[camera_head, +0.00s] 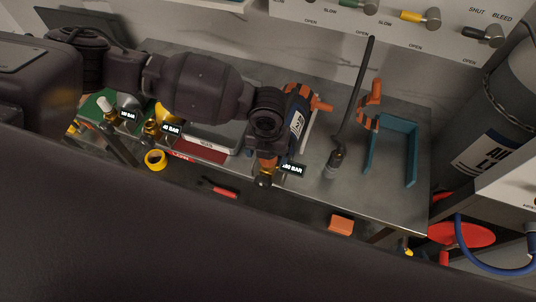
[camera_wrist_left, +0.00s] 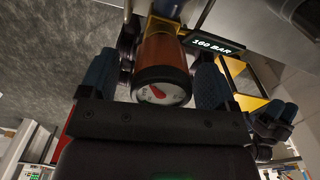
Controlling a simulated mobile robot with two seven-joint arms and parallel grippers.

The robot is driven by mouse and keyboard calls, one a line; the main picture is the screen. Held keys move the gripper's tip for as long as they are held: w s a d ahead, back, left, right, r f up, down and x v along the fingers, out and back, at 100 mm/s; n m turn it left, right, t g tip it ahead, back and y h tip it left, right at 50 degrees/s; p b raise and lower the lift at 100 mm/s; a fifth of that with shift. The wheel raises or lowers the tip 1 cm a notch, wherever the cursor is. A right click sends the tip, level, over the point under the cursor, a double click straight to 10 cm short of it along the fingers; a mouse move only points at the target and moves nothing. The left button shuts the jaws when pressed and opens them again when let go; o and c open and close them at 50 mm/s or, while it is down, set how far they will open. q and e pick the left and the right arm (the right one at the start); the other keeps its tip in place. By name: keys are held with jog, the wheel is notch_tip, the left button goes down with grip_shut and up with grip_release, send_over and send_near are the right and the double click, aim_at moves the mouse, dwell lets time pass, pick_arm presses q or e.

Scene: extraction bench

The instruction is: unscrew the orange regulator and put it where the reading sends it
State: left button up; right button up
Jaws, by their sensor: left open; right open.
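The orange regulator (camera_head: 269,163) stands at the front of the bench with a "160 BAR" tag (camera_head: 293,169) at its right. In the left wrist view the orange regulator (camera_wrist_left: 164,66) shows its round gauge with a red needle. My left gripper (camera_wrist_left: 152,85) is open, its blue ribbed fingers either side of the regulator. I cannot tell whether they touch it. The arm covers most of this in the head view. A second dark gripper with blue tips, seemingly my right one (camera_wrist_left: 275,118), is at the right of the wrist view. I cannot make out its tips in the head view.
Two other tagged regulators stand at the left. Yellow tape (camera_head: 155,159) and an orange block (camera_head: 341,225) lie in front. A valve panel (camera_head: 385,22) is behind.

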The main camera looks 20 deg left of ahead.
pick_arm(q)
notch_tip(320, 180, up, 10)
jog(key=shift+r, duration=0.1)
dwell(0.4)
